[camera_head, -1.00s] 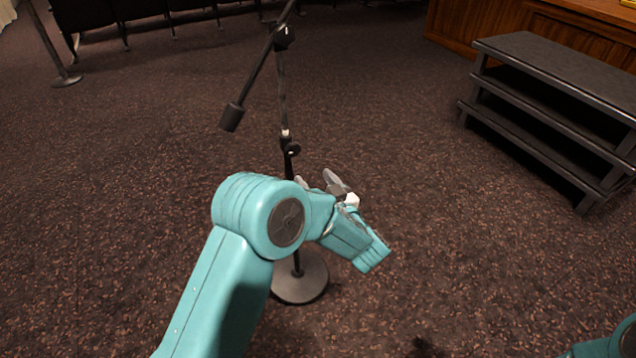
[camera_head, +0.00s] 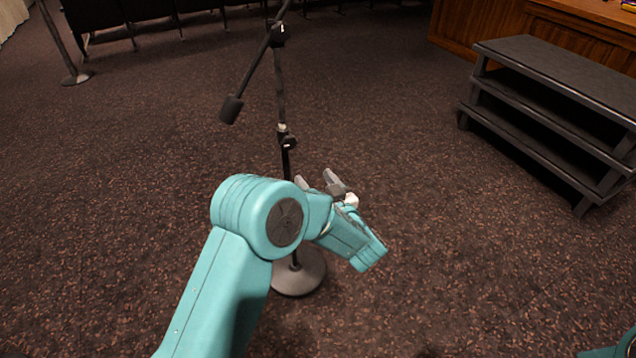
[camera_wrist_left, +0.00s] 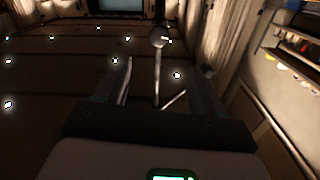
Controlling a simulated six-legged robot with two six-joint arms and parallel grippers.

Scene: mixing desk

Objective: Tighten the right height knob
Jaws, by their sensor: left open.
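A dark microphone stand (camera_head: 285,165) stands upright on a round grey base (camera_head: 300,275), partly hidden behind my left arm. The height knob (camera_head: 288,143) is a small black piece at the clutch partway up the pole. A tilted boom with a dark counterweight (camera_head: 231,109) is at its top. My left gripper (camera_head: 316,180) is open and empty, just right of the pole and a little below the knob, apart from it in the picture. In the left wrist view, a thin pole with a round grey end (camera_wrist_left: 160,37) shows between the open fingers; the knob cannot be made out there.
Dark steps (camera_head: 555,75) stand at the right, in front of a wooden desk (camera_head: 480,22). Dark seats (camera_head: 160,10) line the back, and a post base (camera_head: 77,78) is at the far left. The carpet (camera_head: 420,150) around the stand is clear.

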